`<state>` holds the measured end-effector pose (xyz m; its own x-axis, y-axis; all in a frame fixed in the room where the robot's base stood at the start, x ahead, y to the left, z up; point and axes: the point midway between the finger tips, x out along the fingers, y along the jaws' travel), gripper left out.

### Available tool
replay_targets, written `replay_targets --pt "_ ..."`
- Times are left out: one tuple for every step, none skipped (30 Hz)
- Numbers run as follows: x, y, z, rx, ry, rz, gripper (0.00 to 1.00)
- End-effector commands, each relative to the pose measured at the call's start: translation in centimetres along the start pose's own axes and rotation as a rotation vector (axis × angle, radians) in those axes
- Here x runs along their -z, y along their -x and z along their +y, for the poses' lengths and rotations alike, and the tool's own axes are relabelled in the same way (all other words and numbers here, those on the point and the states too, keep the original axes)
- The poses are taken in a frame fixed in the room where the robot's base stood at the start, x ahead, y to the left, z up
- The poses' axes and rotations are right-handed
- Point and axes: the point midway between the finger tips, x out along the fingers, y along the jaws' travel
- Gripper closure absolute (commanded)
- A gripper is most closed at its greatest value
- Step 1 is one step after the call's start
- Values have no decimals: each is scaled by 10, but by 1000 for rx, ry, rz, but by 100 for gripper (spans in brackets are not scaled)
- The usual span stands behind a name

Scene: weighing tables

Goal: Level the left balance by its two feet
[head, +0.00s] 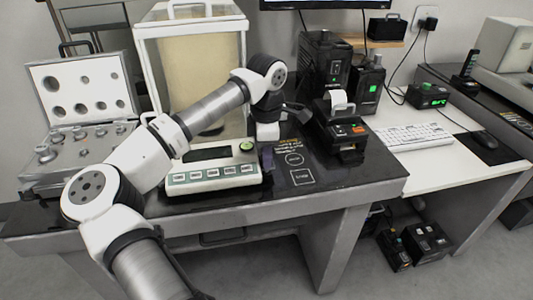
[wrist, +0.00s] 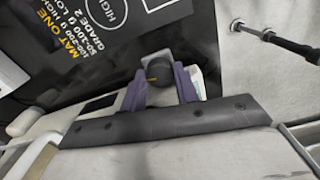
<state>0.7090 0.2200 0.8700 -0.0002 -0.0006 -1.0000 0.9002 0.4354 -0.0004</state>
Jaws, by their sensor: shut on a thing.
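The left balance (head: 213,178) stands on the dark-topped table, with a glass draft case (head: 192,75) and a front panel of several buttons. A round green bubble level (head: 247,146) sits at its front right; the bubble's position is too small to tell. My gripper (head: 267,157) is at the balance's right front corner. In the wrist view its purple fingers (wrist: 160,88) are shut on a dark round foot knob (wrist: 158,70), one finger on each side. The other foot is not visible, and my arm crosses in front of the case.
An open weight case (head: 80,90) stands left of the balance. A small printer (head: 340,128) and black boxes (head: 325,65) stand to the right. The black mat (head: 330,170) has free room beside the gripper. A keyboard (head: 405,137) lies on the white desk.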

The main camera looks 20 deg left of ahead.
Motion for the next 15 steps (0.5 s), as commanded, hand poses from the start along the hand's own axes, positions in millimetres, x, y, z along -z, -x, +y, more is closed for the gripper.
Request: replay_targets --pt "0 -1 0 -1 -38 2 93" --pt "0 -1 0 -1 -59 2 93" --pt "0 -1 0 0 -85 2 93" --pt "0 0 0 0 -101 2 93" --pt "0 0 0 0 -113 2 93" --pt "0 0 0 0 -125 1 93" --pt "0 0 0 0 -131 1 93" --pt "0 0 0 0 -133 1 93" --pt "0 0 0 0 -135 1 93" --pt "0 0 0 0 -134 1 93" --pt "0 0 0 0 -134 1 93" --pt "0 0 0 0 -134 1 93" --pt "0 0 0 0 -133 1 93" --pt "0 0 0 0 -133 1 93" --pt "0 0 0 0 -133 1 93"
